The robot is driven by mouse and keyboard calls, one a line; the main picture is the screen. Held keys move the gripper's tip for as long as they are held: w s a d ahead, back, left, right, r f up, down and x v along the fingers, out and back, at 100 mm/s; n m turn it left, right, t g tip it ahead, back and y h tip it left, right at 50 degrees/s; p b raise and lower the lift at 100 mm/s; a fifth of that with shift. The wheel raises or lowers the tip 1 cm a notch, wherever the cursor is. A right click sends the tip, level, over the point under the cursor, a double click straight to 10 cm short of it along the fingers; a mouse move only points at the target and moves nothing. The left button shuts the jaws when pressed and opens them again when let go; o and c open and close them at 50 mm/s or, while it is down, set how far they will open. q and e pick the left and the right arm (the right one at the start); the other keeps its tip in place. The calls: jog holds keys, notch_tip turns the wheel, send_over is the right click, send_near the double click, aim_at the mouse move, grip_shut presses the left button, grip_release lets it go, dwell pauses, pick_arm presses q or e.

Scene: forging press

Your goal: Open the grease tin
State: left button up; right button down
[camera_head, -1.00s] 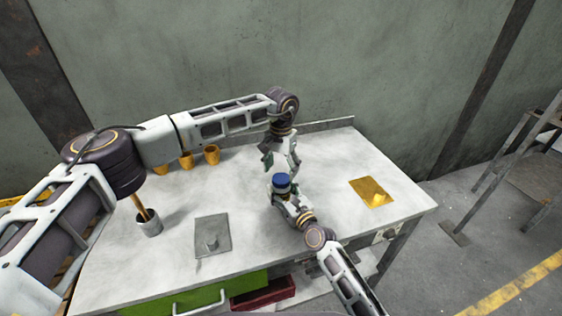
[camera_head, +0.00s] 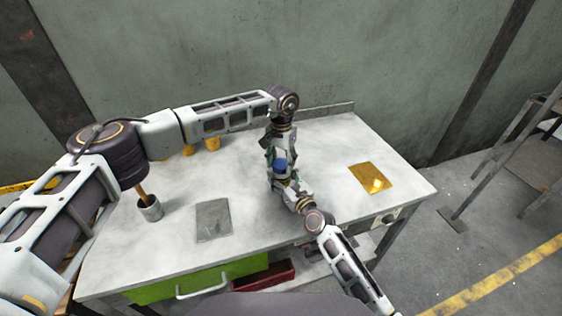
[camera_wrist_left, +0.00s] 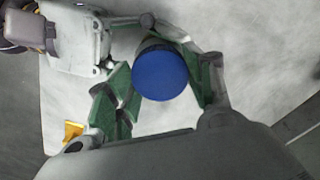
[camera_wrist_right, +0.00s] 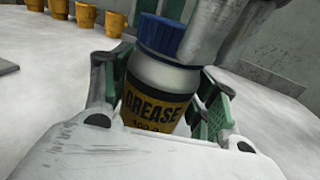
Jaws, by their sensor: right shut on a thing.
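The grease tin (camera_wrist_right: 156,92) has a pale body, a yellow-and-black GREASE label and a blue lid (camera_wrist_right: 160,34). It is upright, with the lid on. My right gripper (camera_head: 283,182) is shut on the tin's body from the side. My left gripper (camera_head: 279,153) comes down from above, its fingers on both sides of the lid, which also shows in the left wrist view (camera_wrist_left: 161,76). The tin's underside is hidden.
A grey plate (camera_head: 213,219) and a gold plate (camera_head: 370,178) lie on the pale worktable (camera_head: 325,205). A grey cup (camera_head: 150,208) holding a wooden-handled tool stands at left. Several yellow cups (camera_wrist_right: 87,16) stand at the back. A green drawer (camera_head: 190,280) is below the front edge.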

pick_arm(q)
jog(key=c, duration=0.3)
